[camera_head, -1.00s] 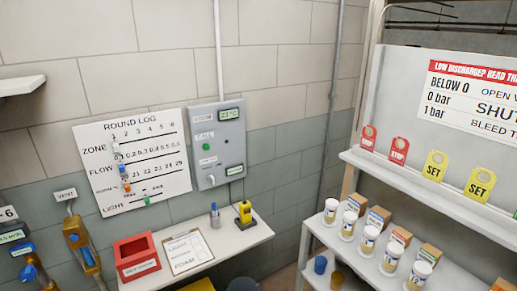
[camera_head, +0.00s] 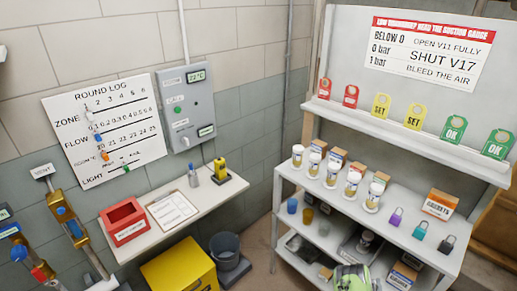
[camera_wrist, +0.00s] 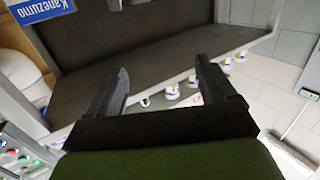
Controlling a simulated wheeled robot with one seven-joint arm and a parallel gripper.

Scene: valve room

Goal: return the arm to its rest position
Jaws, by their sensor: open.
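My gripper (camera_wrist: 162,80) shows only in the wrist view. Its two dark fingers stand wide apart with nothing between them. Beyond the fingertips is a broad dark brown panel (camera_wrist: 140,40) with a light edge. The rest of my arm is not clearly visible in the head view, so I cannot tell its pose there.
A shelf unit (camera_head: 330,190) with white jars and small boxes stands right of centre. A narrow wall shelf (camera_head: 205,205) holds a red box (camera_head: 123,220) and a clipboard (camera_head: 173,210). A yellow box (camera_head: 180,270) and a grey bucket (camera_head: 227,252) stand below.

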